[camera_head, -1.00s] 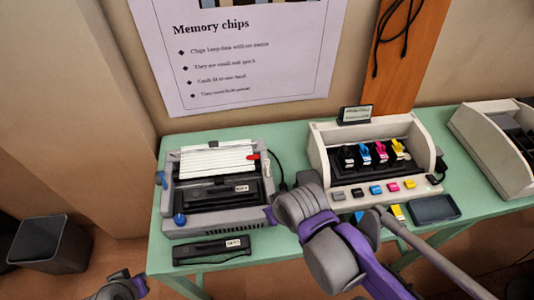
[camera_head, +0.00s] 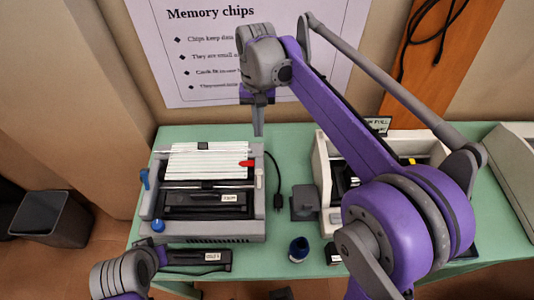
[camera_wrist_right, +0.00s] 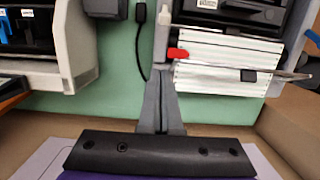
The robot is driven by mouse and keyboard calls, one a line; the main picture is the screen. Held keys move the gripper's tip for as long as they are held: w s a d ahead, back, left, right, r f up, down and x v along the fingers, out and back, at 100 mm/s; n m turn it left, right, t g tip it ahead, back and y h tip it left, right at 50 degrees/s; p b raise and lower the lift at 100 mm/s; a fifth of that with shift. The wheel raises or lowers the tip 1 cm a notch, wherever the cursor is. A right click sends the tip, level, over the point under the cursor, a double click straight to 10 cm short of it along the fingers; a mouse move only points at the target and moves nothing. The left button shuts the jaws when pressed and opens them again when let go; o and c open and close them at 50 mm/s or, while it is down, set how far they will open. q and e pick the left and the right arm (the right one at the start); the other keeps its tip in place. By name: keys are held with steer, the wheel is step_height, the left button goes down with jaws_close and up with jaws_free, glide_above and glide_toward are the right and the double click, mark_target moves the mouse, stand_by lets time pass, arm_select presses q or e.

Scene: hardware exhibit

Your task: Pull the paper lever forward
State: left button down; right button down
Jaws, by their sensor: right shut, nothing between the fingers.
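A grey printer (camera_head: 212,239) with white pleated paper (camera_head: 205,160) stands at the left of the green table. A small red lever (camera_head: 247,163), which looks like the paper lever, sits at the paper's right edge; it also shows in the right wrist view (camera_wrist_right: 177,53). A blue lever (camera_head: 145,178) is on the printer's left side. My right gripper (camera_head: 258,131) points down behind the printer's right rear corner. Its fingers (camera_wrist_right: 162,85) are shut and empty, close to the red lever; I cannot tell whether they touch anything.
A second printer (camera_head: 324,165) stands right of the first, partly hidden by my right arm. A black cable (camera_head: 277,185) runs between them. A dark bar (camera_head: 197,258) lies in front of the first printer. A poster (camera_head: 205,45) hangs on the wall behind.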

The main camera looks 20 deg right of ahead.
mark_target(259, 179)
steer(key=shift+w+a, duration=0.1)
stand_by(0.3)
arm_select(q)
steer(key=shift+s+f+b, duration=0.15)
steer(key=shift+f+b, duration=0.15)
steer(key=shift+f, duration=0.1)
arm_select(e)
steer(key=f, duration=0.3)
steer(key=s+f, duration=0.1)
steer(key=f, duration=0.5)
steer(key=shift+s+a+f, duration=0.2)
steer(key=shift+s+f, duration=0.05)
steer(key=shift+s, duration=0.15)
steer(key=s, duration=0.1)
steer(key=s+r, duration=0.1)
steer(key=shift+s+a+r+p, duration=0.2)
steer(key=shift+s+a+p, duration=0.1)
steer(key=shift+a+p, duration=0.1)
arm_select(q)
steer(key=shift+w+r, duration=0.2)
steer(key=shift+r, duration=0.35)
arm_select(e)
steer(key=shift+s+a+r, duration=0.1)
steer(key=shift+s+r, duration=0.05)
steer(key=shift+s, duration=0.2)
steer(key=shift+s+r, duration=0.1)
